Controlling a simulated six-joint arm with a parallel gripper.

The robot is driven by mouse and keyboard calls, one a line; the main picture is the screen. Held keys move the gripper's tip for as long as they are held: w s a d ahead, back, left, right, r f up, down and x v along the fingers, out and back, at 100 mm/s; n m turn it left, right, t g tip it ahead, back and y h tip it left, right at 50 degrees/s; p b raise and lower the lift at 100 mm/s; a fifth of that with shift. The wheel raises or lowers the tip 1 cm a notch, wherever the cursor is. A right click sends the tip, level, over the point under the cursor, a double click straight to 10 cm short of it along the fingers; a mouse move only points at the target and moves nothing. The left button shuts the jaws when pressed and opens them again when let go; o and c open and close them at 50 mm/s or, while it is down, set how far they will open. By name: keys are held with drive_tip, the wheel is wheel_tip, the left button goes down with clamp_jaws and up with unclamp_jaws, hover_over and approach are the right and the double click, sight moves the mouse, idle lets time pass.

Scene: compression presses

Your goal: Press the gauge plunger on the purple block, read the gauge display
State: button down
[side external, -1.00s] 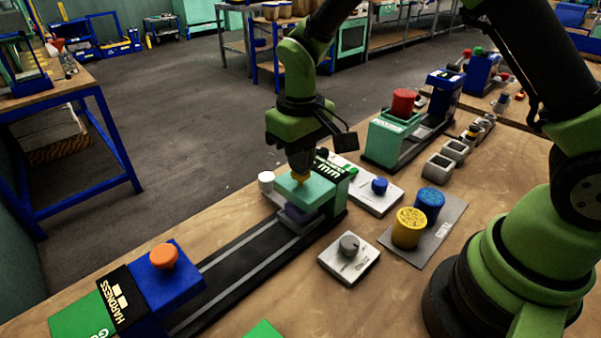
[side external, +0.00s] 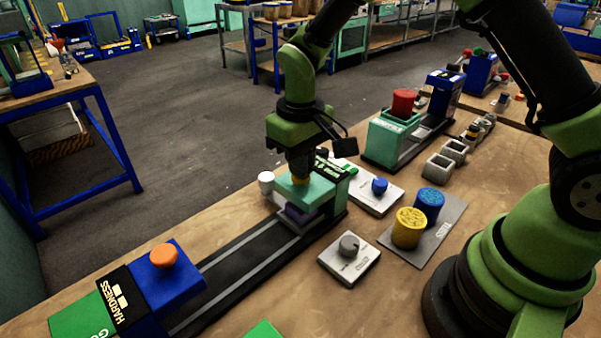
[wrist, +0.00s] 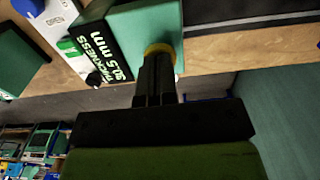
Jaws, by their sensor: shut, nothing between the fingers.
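The teal thickness gauge (side external: 322,192) stands on the dark rail in the side view, with the purple block (side external: 297,214) under its head. Its yellow plunger (wrist: 158,49) sits on top of the teal head, partly hidden by my fingers. My gripper (side external: 299,174) is shut and empty, pointing down with its fingertips on the plunger; it also shows in the wrist view (wrist: 157,58). The gauge display (wrist: 103,55) is black with white letters and reads THICKNESS and what looks like 30.5 mm; its first digit is hard to make out. The purple block is out of the wrist view.
The blue hardness tester (side external: 160,280) with an orange knob stands at the rail's near end. A grey dial plate (side external: 349,258), yellow and blue cylinders (side external: 409,228) on a grey mat, and a plate with a blue button (side external: 379,186) lie to the right. A red-topped teal press stands behind.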

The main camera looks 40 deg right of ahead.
drive_tip(key=shift+r, duration=3.5)
drive_tip(key=shift+r, duration=0.15)
drive_tip(key=s+d+r+m+t+y, duration=0.1)
drive_tip(key=s+d+r+m+t, duration=0.15)
drive_tip(key=s+r, duration=0.65)
drive_tip(key=s+r+m+t+y, duration=0.1)
drive_tip(key=s+t, duration=0.3)
drive_tip(key=s, duration=0.5)
drive_tip(key=shift+s+d+r+t, duration=0.15)
drive_tip(key=shift+s+r+t, duration=0.2)
drive_tip(key=shift+r, duration=0.55)
